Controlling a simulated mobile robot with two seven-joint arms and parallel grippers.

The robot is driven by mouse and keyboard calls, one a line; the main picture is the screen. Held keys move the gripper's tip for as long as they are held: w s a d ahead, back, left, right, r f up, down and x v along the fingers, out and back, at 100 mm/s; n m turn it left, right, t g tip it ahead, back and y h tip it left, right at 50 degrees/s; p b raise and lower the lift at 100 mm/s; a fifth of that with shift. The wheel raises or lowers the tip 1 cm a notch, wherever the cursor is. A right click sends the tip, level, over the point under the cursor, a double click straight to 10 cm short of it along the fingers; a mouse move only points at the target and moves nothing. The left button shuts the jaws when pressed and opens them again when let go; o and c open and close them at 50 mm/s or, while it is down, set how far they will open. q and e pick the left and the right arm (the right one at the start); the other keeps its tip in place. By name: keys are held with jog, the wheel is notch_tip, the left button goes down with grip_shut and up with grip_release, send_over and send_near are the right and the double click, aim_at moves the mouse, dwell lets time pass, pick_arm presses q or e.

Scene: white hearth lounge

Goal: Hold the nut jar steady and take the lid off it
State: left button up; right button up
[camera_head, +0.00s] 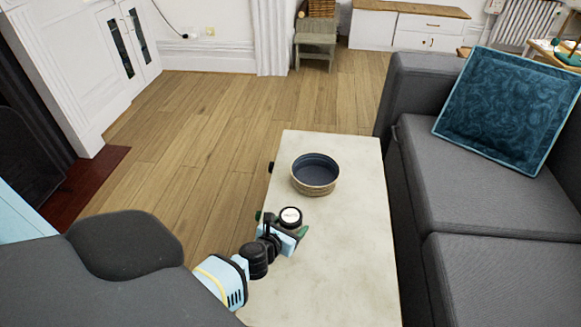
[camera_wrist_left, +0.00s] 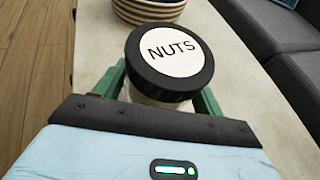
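The nut jar stands upright on the pale table, its dark lid with a white disc marked NUTS (camera_wrist_left: 172,50) still on top. In the head view the lid (camera_head: 291,217) sits just beyond my left gripper (camera_head: 280,224). The jar body (camera_wrist_left: 158,98) shows only a little under the lid in the left wrist view. My left gripper (camera_wrist_left: 160,92) has its green fingers on either side of the jar, spread wider than the body. The fingertips are partly hidden by the lid. My right gripper is not in view.
A striped bowl (camera_head: 315,174), dark inside, stands on the table (camera_head: 345,265) beyond the jar. The table's near right part is clear. A grey sofa (camera_head: 470,190) with a teal cushion (camera_head: 508,108) stands close on the right.

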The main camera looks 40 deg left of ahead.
pick_arm(q)
jog(key=shift+o, duration=1.1)
jog(key=shift+r, duration=0.15)
jog(key=shift+s+r+p, duration=0.15)
jog(key=shift+p, duration=0.15)
jog(key=p+v, duration=0.4)
jog(key=v, duration=0.7)
jog(key=shift+s, duration=0.3)
jog(key=shift+d, duration=0.15)
